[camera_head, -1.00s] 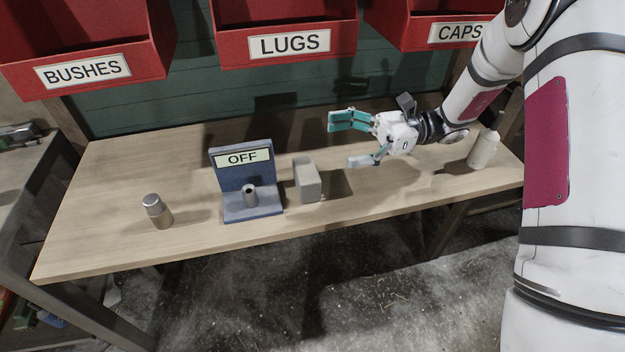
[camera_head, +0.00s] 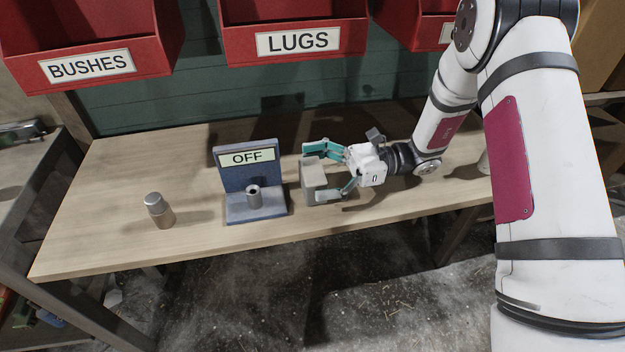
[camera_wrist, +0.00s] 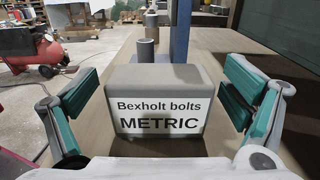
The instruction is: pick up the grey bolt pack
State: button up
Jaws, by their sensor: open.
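The grey bolt pack (camera_head: 313,178) stands on the wooden bench, just right of the blue OFF stand. In the wrist view the bolt pack (camera_wrist: 160,84) faces me with a white label reading "Bexholt bolts METRIC". My gripper (camera_head: 325,170) is open around it, one finger at the far side and one at the near side. In the wrist view my gripper (camera_wrist: 160,110) has a teal-padded finger left and right of the pack, with a visible gap on each side. The pack's underside is hidden.
The blue OFF stand (camera_head: 237,178) with a grey metal cylinder (camera_head: 254,196) is close left of the pack. A metal bottle-like item (camera_head: 158,210) stands further left on the bench (camera_head: 110,190). Red bins, BUSHES (camera_head: 150,45) and LUGS (camera_head: 345,35), hang above.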

jog(key=shift+s+a, duration=0.1)
jog(key=shift+a, duration=0.15)
jog(key=c, duration=1.5)
jog(key=shift+c, duration=0.2)
jog(key=shift+r, duration=0.1)
